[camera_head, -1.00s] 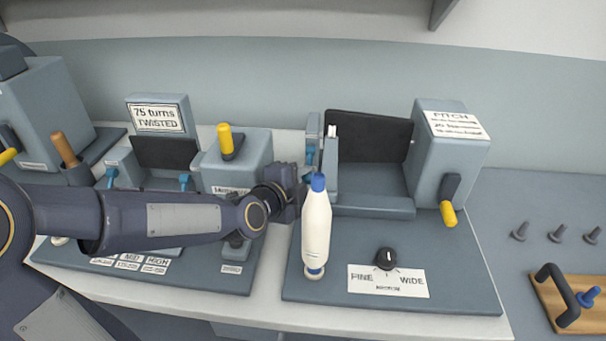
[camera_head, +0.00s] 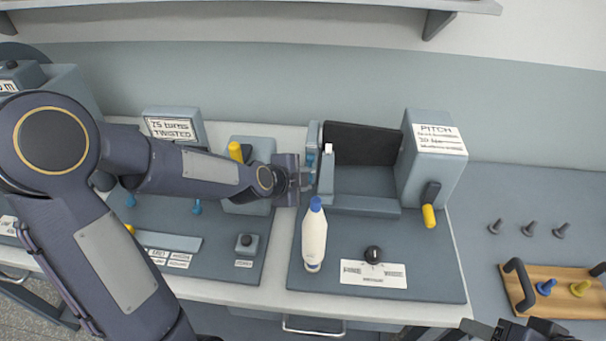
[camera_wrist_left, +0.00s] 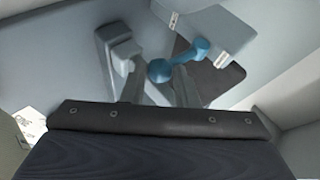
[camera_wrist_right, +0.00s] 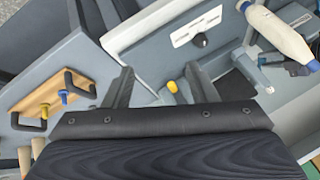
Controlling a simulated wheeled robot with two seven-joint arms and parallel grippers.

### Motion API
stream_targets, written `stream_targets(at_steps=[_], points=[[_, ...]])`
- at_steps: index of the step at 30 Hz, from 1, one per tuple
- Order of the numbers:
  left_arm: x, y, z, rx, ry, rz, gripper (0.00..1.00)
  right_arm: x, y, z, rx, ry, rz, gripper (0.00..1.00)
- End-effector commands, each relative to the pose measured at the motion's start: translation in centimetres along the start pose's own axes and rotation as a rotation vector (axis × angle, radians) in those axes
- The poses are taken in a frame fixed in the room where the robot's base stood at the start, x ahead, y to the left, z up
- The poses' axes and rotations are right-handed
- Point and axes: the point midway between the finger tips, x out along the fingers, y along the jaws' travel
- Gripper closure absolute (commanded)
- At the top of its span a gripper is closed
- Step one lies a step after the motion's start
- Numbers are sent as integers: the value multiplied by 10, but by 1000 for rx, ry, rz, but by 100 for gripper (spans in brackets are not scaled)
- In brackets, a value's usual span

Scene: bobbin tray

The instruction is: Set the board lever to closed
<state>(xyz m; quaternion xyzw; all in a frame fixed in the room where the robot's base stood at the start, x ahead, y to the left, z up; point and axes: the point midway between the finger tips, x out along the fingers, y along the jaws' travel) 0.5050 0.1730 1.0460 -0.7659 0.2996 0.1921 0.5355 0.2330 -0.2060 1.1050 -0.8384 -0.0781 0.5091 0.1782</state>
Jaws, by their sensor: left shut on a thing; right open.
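A blue lever (camera_head: 310,161) with a rounded end stands at the left side of the dark board (camera_head: 360,145) on the right machine. It also shows in the left wrist view (camera_wrist_left: 160,70), its ball end between the fingertips. My left gripper (camera_head: 308,178) is shut on the blue lever, and its jaws partly hide it in the head view. My right gripper (camera_wrist_right: 162,85) is open and empty. In the head view only its top shows at the bottom right edge.
A yellow-handled lever (camera_head: 429,214) is on the right block, and a black knob (camera_head: 373,254) is in front. A wooden tray (camera_head: 560,306) with pegs lies at the right.

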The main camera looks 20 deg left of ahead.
Motion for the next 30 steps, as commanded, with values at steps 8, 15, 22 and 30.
stream_targets(at_steps=[8,15,22,30], points=[[2,7,2,-7,-1,17,100,1,0,0,0,0,0,51],[1,7,2,-8,-1,18,100,5,-14,-15,38,-40,-55,82],[1,7,2,-7,-1,18,100,28,-63,-66,186,-164,-223,100],[2,7,2,-7,-1,18,100,85,-129,-126,424,-333,-408,100]])
